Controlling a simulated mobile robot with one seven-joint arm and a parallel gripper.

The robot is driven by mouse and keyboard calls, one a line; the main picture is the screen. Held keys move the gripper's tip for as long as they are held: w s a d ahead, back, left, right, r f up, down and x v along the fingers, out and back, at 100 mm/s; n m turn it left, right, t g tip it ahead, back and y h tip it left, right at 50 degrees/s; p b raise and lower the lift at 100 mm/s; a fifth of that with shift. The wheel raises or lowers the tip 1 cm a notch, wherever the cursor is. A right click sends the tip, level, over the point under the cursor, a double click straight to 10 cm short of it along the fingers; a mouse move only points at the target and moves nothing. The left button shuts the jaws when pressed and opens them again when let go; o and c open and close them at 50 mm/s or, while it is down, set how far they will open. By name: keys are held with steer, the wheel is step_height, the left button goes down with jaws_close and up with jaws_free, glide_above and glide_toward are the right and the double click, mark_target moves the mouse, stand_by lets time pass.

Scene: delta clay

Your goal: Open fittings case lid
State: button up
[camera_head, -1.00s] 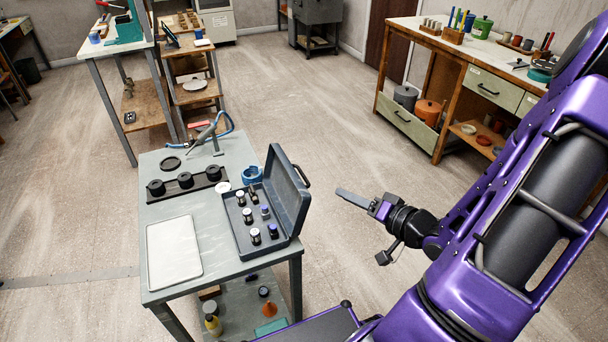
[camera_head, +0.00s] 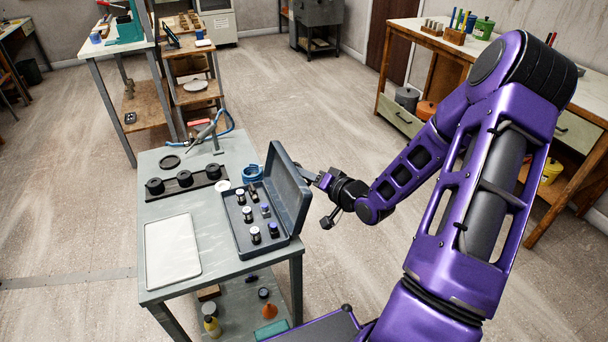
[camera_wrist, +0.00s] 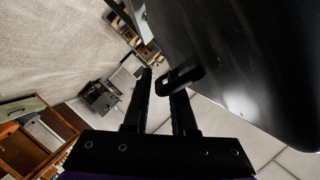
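The dark grey fittings case (camera_head: 266,251) lies on the grey table, its lid (camera_head: 287,190) standing raised and leaning slightly back to the right. Several small fittings (camera_head: 255,232) stand in its tray. My gripper (camera_head: 307,174) is behind the lid, close to its upper outer side where the handle sits. In the wrist view the lid (camera_wrist: 240,70) fills the right side as a dark panel. My gripper (camera_wrist: 162,84) shows two fingers with a gap between them. The dark handle (camera_wrist: 182,77) overlaps the right fingertip; I cannot tell whether they touch.
A white tray (camera_head: 172,249) and a black rack with knobs (camera_head: 186,181) share the table (camera_head: 215,283). A blue ring (camera_head: 252,173) sits behind the case. Open floor lies right of the table; a wooden workbench (camera_head: 445,75) stands farther back.

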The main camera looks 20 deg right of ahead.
jaws_close()
stand_by(1.4)
